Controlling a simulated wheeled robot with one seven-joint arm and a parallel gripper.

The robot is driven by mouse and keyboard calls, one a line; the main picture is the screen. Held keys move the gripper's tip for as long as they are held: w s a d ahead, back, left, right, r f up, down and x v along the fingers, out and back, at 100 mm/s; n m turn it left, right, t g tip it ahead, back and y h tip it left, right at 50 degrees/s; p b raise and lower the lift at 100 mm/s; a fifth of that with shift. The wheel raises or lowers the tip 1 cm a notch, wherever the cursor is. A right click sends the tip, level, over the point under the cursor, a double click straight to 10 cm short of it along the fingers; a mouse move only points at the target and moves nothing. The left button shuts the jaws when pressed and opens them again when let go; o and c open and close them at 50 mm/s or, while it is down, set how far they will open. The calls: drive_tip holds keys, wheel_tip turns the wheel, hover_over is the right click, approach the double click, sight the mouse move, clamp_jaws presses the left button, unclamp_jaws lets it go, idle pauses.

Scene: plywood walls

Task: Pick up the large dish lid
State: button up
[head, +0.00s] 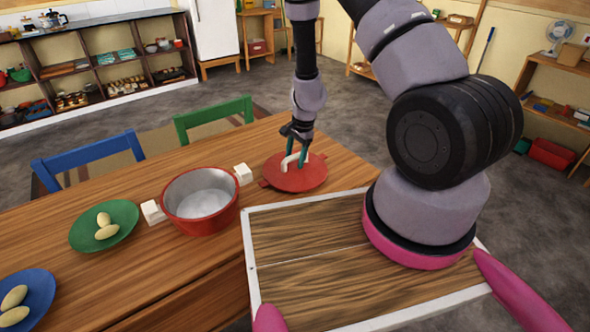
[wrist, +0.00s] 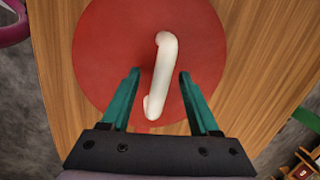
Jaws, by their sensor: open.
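The large dish lid (head: 306,179) is a flat red disc with a white arched handle, lying on the wooden table near its right end. In the wrist view the red lid (wrist: 100,55) fills the middle, with its white handle (wrist: 161,75) running lengthwise between the fingers. My gripper (head: 295,158) is over the lid in the head view. In the wrist view its two green fingers (wrist: 158,75) are open, one on each side of the handle, with a gap on both sides. I cannot tell whether the fingertips touch the lid.
A red pot (head: 201,222) with white block handles stands left of the lid. A green plate (head: 76,238) and a blue plate (head: 40,284) hold pale oval items. Blue (head: 88,158) and green (head: 212,117) chairs stand behind the table (head: 150,268).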

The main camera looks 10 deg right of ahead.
clamp_jaws()
idle(1.4)
